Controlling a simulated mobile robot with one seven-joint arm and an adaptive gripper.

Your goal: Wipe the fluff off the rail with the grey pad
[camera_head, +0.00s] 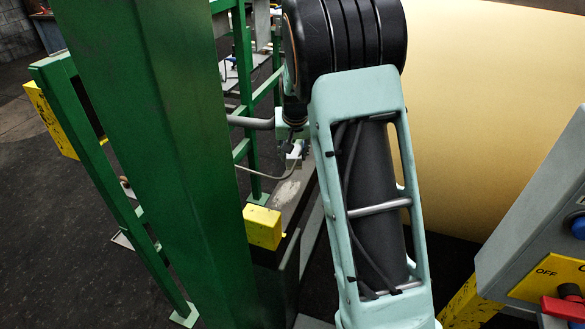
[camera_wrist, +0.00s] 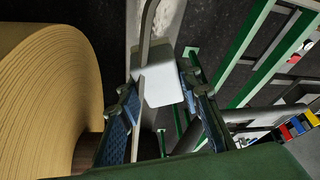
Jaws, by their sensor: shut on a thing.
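The pale grey pad (camera_wrist: 158,86) is a block between the two blue-faced fingers of my gripper (camera_wrist: 160,90) in the wrist view. In the head view my gripper (camera_head: 296,148) is small, partly hidden by my arm, and low over the rail (camera_head: 272,226). The rail is a long dark beam running away from the yellow block. A pale, ragged patch that looks like fluff (camera_head: 286,193) lies on its top, nearer than the gripper. I cannot tell whether the pad touches the rail.
A large tan roll (camera_head: 480,110) stands close right of the rail; it also fills the wrist view's left. A green post (camera_head: 160,150) and frame stand left. A yellow block (camera_head: 263,227) sits at the rail's near end. A grey control box (camera_head: 535,225) is at right.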

